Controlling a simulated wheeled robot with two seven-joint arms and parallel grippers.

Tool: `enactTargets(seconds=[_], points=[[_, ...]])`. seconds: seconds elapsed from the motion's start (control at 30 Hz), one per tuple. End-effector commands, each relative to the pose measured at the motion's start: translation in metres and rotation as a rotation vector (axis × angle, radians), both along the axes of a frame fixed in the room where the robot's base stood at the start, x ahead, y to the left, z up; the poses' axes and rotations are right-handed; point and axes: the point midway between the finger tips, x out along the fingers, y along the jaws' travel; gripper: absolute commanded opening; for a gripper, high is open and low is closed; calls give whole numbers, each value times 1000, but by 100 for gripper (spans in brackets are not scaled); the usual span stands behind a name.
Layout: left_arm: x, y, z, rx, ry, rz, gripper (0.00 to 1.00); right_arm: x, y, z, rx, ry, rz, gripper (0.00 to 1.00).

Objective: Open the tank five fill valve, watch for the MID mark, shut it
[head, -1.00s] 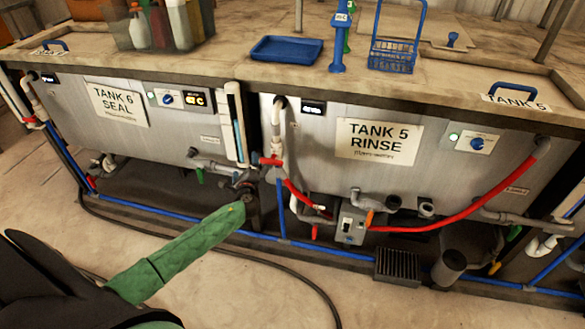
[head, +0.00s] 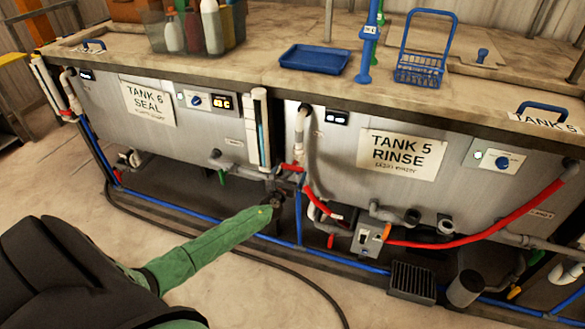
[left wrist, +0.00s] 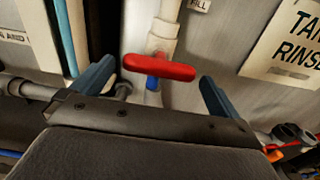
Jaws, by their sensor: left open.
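The tank five fill valve has a red bar handle (left wrist: 160,68) on a white vertical pipe (left wrist: 165,25), below a label reading FILL (left wrist: 200,5). The handle lies crosswise to the pipe. In the head view the red handle (head: 292,168) is small, left of the TANK 5 RINSE sign (head: 402,154). My left gripper (left wrist: 156,76) is open, with one blue-grey finger on each side of the handle, apart from it. In the head view the left gripper (head: 277,195) is dark and partly hidden by my green arm. A tall sight tube (head: 259,125) stands left of the valve; its marks are unreadable. My right gripper is out of view.
A red hose (head: 490,225) runs across the tank five front. A grey switch box (head: 369,238) and pipes sit low under the tank. A blue pipe (head: 330,258) and a black cable run along the floor.

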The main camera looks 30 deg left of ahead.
Motion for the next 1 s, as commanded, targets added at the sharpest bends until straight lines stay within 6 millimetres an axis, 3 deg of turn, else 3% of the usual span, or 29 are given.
enactTargets(seconds=[0.3,0.73,0.9,1.0], points=[[32,7,1,0,-1,0,100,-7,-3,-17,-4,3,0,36],[37,9,0,0,0,0,100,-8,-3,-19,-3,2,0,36],[37,9,0,0,0,0,68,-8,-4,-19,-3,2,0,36],[37,9,0,-1,0,0,68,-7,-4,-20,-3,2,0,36]])
